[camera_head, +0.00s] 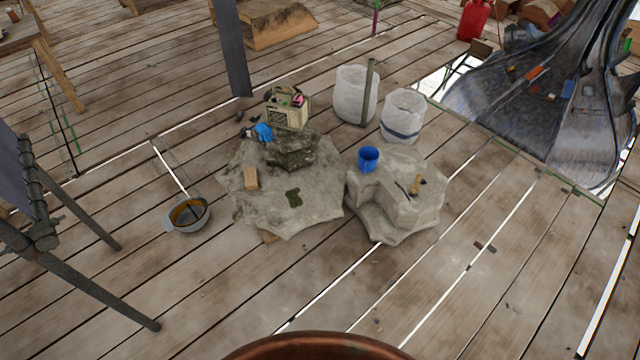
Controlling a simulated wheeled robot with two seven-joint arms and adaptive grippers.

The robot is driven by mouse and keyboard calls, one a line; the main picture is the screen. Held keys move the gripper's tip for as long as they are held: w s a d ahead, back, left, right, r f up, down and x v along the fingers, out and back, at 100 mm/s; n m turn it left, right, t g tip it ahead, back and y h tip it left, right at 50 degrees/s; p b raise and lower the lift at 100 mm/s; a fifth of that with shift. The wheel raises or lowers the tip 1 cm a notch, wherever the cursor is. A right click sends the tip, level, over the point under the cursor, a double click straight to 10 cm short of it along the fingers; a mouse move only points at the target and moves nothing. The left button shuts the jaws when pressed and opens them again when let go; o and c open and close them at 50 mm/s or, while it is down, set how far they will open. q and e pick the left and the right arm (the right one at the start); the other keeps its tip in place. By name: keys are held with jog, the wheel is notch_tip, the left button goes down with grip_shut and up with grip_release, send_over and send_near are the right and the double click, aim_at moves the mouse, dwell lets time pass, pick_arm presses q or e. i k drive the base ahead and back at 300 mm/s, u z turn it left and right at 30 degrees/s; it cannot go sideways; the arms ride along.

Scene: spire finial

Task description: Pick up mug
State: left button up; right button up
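A blue mug (368,159) stands upright on the back left part of a pale stone block (412,200), right of the middle of the head view. Its open top faces up. Neither of my grippers shows in this view, and nothing is touching the mug that I can see.
White sacks (356,95) stand behind. A grey pan (188,214) lies left.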

aim_at(368, 156)
jog(key=z, duration=0.7)
jog(key=k, duration=1)
jog(key=z, duration=1)
jog(key=i, duration=1.8)
jog(key=u, duration=1.4)
jog(key=i, duration=1)
jog(key=u, duration=1.35)
jog(key=i, duration=0.35)
jog(key=u, duration=0.3)
